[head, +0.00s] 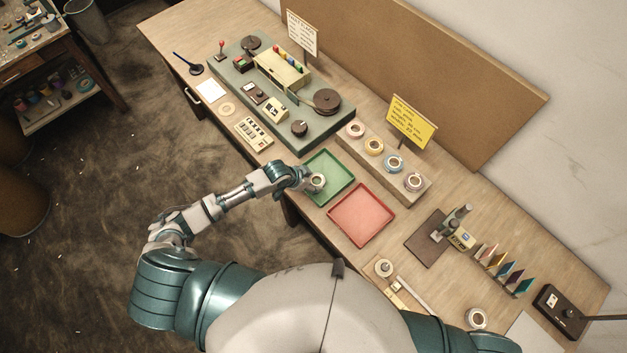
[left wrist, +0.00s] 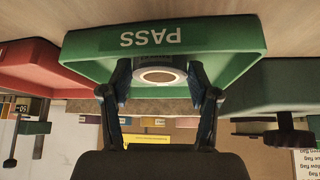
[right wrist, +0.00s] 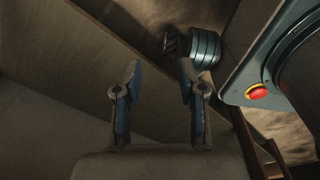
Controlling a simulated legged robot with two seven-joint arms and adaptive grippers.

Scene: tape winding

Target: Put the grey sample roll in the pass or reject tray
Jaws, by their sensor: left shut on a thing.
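The grey sample roll (left wrist: 160,76) is between the fingers of my left gripper (left wrist: 160,88), which is shut on it. In the left wrist view the roll shows in front of the green tray (left wrist: 85,52), whose wall reads PASS. In the head view the left gripper (head: 312,182) holds the roll (head: 318,180) over the left part of the green tray (head: 342,173). I cannot tell whether the roll touches the tray floor. The red tray (head: 362,214) is beside it and looks empty. My right gripper (right wrist: 157,95) is open and empty in the right wrist view.
A row of several rolls on a wooden block (head: 420,192) stands behind the trays. The green-grey machine base (head: 322,128) is left of the green tray. A microscope-like stand (head: 447,224) is to the right. A yellow sign (head: 411,121) stands behind the rolls.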

